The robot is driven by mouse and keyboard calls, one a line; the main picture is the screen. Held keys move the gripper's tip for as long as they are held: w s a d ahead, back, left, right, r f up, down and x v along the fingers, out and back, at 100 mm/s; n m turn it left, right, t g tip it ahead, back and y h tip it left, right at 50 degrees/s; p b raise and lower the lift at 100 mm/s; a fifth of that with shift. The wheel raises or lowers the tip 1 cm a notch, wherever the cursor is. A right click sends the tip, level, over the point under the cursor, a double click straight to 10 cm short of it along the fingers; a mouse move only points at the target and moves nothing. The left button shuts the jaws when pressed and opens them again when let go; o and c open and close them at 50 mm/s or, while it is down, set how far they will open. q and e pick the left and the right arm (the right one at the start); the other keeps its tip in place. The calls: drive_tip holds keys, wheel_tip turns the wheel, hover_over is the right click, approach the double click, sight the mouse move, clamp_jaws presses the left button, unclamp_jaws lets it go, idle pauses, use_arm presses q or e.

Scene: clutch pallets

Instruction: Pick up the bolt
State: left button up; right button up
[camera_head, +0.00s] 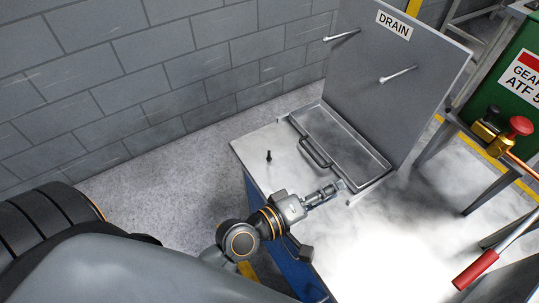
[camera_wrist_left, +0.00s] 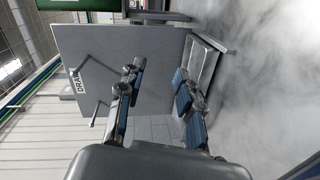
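The bolt (camera_head: 268,156) is small and black. It stands upright on the pale, stained top of the bench (camera_head: 258,142), left of the drain tray. My left gripper (camera_head: 338,187) is over the bench top at the tray's near side, to the right of the bolt and apart from it. In the left wrist view the left gripper (camera_wrist_left: 160,75) has its two fingers spread with nothing between them. The bolt cannot be made out in that view. My right gripper is not in view.
A metal tray (camera_head: 333,122) with a handle lies before an upright grey panel (camera_head: 400,60), marked DRAIN, with two protruding rods. The panel also shows in the wrist view (camera_wrist_left: 110,50). A block wall (camera_head: 150,90) stands behind. A green container (camera_head: 520,60) and red-handled bar (camera_head: 478,270) are at right.

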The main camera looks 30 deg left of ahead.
sight(269, 154)
use_arm(q)
drive_tip(key=w+a+r+n+t+y, duration=0.25)
drive_tip(key=a+n+y, duration=0.25)
drive_tip(key=n, duration=0.5)
drive_tip(key=w+a+r+n+t+y, duration=0.2)
drive_tip(key=a+n+t+y, duration=0.3)
drive_tip(key=n, duration=0.6)
drive_tip(key=s+a+f+n+g+y, duration=0.1)
drive_tip(key=f+n+g+y, duration=0.1)
drive_tip(key=f+n+g, duration=0.1)
drive_tip(key=s+a+f+n+g+y, duration=0.1)
drive_tip(key=f+n+g+y, duration=0.1)
drive_tip(key=f+n+g, duration=0.1)
drive_tip(key=s+a+f+n+g+y, duration=0.1)
drive_tip(key=f+n+g, duration=0.3)
drive_tip(key=f+n, duration=0.1)
drive_tip(key=shift+s+a+f+n+y, duration=0.25)
drive_tip(key=shift+a+n+y, duration=0.15)
drive_tip(key=shift+n, duration=0.1)
drive_tip(key=b+x, duration=0.1)
drive_tip(key=x, duration=0.7)
drive_tip(key=shift+a+f+b, duration=0.1)
drive_tip(key=shift+f+b, duration=0.1)
drive_tip(key=shift+b, duration=0.2)
drive_tip(key=b+x, duration=0.2)
drive_tip(key=x, duration=0.3)
drive_tip(key=shift+w+a+f, duration=0.1)
drive_tip(key=shift+w+f, duration=0.05)
drive_tip(key=shift+w, duration=0.1)
drive_tip(key=shift+s, duration=0.1)
